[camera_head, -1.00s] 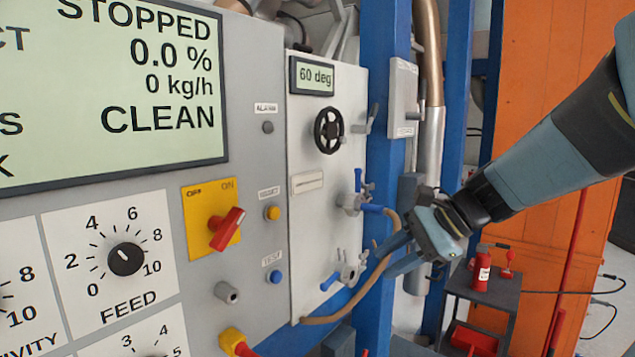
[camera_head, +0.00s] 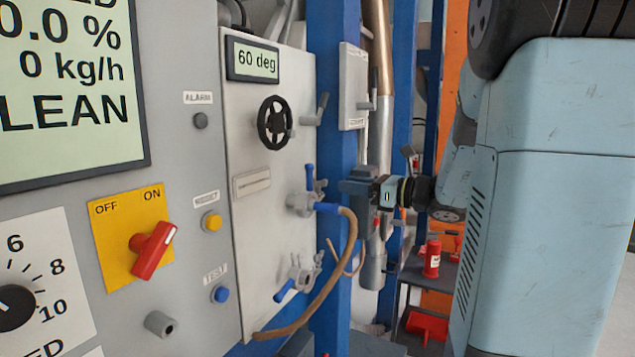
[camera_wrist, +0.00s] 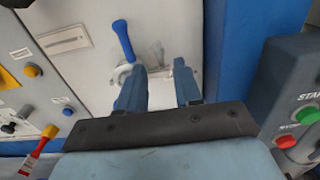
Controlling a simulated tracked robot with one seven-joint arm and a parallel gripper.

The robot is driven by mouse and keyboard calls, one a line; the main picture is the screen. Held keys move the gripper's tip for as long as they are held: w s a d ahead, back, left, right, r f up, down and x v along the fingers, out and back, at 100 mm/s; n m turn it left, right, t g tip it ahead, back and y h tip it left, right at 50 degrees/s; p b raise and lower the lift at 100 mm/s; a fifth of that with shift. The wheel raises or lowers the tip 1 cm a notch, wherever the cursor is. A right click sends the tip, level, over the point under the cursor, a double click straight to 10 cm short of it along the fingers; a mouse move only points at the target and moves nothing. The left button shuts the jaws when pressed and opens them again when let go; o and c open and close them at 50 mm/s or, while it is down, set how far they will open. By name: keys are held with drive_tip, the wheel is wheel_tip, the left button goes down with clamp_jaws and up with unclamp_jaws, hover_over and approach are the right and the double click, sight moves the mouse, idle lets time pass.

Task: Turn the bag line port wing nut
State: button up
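The upper port (camera_head: 303,204) on the grey panel has a blue lever pointing up, a small wing-shaped piece (camera_head: 319,186) and a blue-ended brown hose. The lower port (camera_head: 296,276) has a blue lever pointing down-left and small wing-shaped parts. No readable label shows which is the bag line port. My gripper (camera_head: 356,187) is level with the upper port and to its right, apparently apart from it. In the wrist view my gripper (camera_wrist: 160,92) is open, with nothing clearly held. A blue lever (camera_wrist: 123,40) and port lie beyond its fingers, which partly hide the fittings.
A blue post (camera_head: 335,120) stands right of the panel. A black handwheel (camera_head: 275,123) is above the ports. The brown hose (camera_head: 338,270) loops below my gripper. In the wrist view, a button box (camera_wrist: 295,120) is at right.

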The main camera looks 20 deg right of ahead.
sight(327, 182)
drive_tip(key=x, duration=0.9)
drive_tip(key=shift+a, duration=0.1)
drive_tip(key=shift+c, duration=0.3)
clamp_jaws()
